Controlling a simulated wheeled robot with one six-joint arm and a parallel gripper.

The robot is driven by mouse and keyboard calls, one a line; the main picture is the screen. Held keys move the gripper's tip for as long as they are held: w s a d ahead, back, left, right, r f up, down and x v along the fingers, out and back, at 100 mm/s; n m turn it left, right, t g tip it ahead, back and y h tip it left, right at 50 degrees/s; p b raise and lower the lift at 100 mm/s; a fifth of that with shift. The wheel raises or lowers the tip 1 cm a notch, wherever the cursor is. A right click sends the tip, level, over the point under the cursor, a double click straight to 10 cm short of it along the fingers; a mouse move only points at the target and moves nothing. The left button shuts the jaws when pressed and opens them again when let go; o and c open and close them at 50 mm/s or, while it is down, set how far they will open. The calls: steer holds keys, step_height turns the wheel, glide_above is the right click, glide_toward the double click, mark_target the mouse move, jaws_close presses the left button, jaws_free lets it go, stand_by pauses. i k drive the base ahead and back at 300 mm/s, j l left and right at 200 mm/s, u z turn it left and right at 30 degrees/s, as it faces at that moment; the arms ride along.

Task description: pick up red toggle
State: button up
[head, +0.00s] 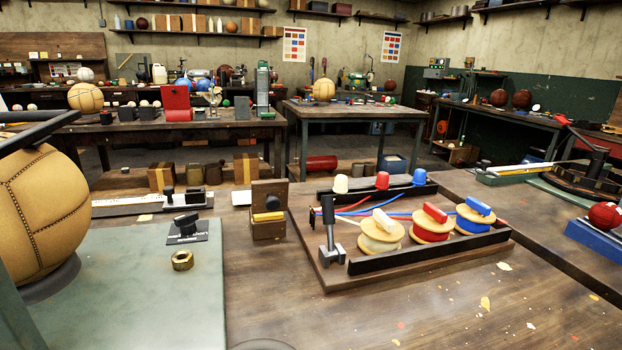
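A small red toggle-like block (435,212) lies on top of the spool of red thread (432,232), the middle one of three wooden-flanged spools. A white block (386,221) lies on the white spool (380,240) to its left. A blue block (479,205) lies on the blue spool (474,224) to its right. The spools stand on a wooden board (345,279) between two black rails. Behind them are a white cap (341,184), a red cap (382,180) and a blue cap (419,176), with coloured threads running nearby. My gripper cannot be made out in this view.
A metal post with a clamp base (331,243) stands at the board's left end. A wooden box with a yellow pad (268,217) and a brass nut (182,260) are further left. A large tan ball (40,215) fills the left edge. The front right bench is mostly clear.

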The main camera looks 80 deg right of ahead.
mark_target(382, 178)
steer(key=z, duration=2.55)
